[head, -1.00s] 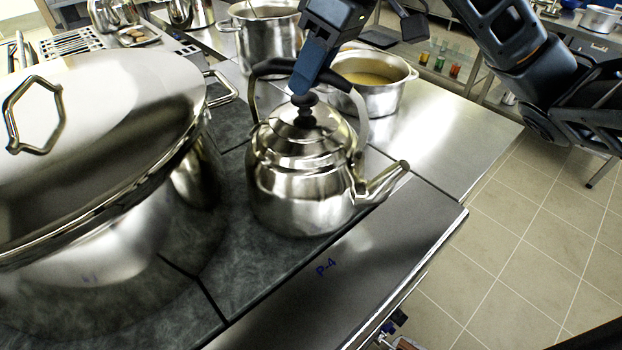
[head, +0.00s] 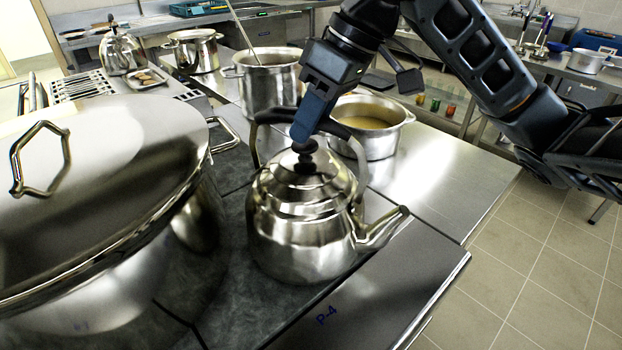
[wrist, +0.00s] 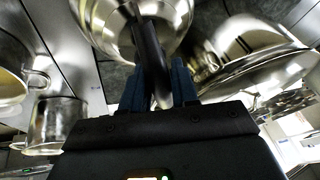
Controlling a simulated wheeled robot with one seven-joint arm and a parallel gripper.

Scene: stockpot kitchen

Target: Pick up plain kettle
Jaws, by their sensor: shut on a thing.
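The plain kettle (head: 302,222) is a shiny steel kettle with a black lid knob, a dark arched handle and a spout pointing right. It is upright on or just above the dark stove top in the head view; I cannot tell if its base touches. My gripper (head: 303,133) comes down from above and is shut on the kettle's handle. In the wrist view, my gripper's blue fingers (wrist: 161,85) close around the dark handle, with the kettle body (wrist: 105,25) beyond. The fingertips are partly hidden by the handle.
A large lidded stockpot (head: 100,190) stands close to the left of the kettle. A tall pot (head: 270,83) and a pot of yellowish soup (head: 370,122) stand behind. The steel counter at right (head: 440,190) is clear. A second kettle (head: 122,52) is far back left.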

